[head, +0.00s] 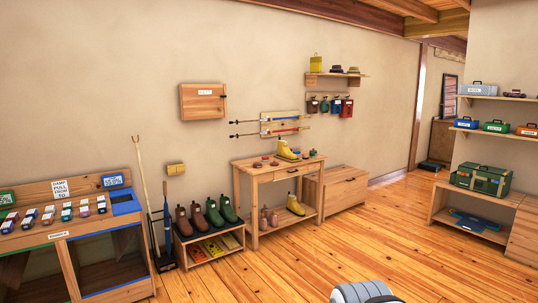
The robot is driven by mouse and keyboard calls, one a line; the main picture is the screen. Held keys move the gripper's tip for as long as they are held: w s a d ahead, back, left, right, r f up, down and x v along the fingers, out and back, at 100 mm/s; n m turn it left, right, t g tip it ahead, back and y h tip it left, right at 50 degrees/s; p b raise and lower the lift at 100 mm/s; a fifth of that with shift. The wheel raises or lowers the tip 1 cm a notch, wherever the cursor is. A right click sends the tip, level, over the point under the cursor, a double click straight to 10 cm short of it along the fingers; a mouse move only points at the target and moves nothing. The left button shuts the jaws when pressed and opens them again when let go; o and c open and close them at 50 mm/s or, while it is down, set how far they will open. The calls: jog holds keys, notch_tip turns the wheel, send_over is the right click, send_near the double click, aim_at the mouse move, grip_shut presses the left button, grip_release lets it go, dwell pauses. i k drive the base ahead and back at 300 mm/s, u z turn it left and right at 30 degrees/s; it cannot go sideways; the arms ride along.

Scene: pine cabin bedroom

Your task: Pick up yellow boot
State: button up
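One yellow boot (288,150) stands on top of the small wooden table (263,176) against the back wall, toe pointing right. A second yellow boot (296,205) stands on the table's lower shelf, at its right end. Both look upright and are small and far off. My gripper is not in view; only a white and grey rounded part of my own body shows at the bottom edge, well in front of the table.
Left of the table, a low rack (220,249) holds brown boots (183,221) and green boots (214,212). A wooden chest (343,189) stands right of the table. A bench (488,210) with a green toolbox (482,177) is at right. The plank floor (350,250) between is clear.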

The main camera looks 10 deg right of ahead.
aim_at(284, 150)
jog(key=z, duration=0.25)
jog(key=i, duration=0.8)
jog(key=z, duration=0.55)
jog(key=i, duration=1.95)
jog(key=z, duration=0.35)
jog(key=i, duration=3.45)
jog(key=u, duration=1.1)
jog(key=i, duration=1.55)
jog(key=u, duration=1.05)
jog(key=i, duration=0.65)
jog(key=u, duration=0.2)
jog(key=k, duration=0.85)
jog(key=u, duration=0.2)
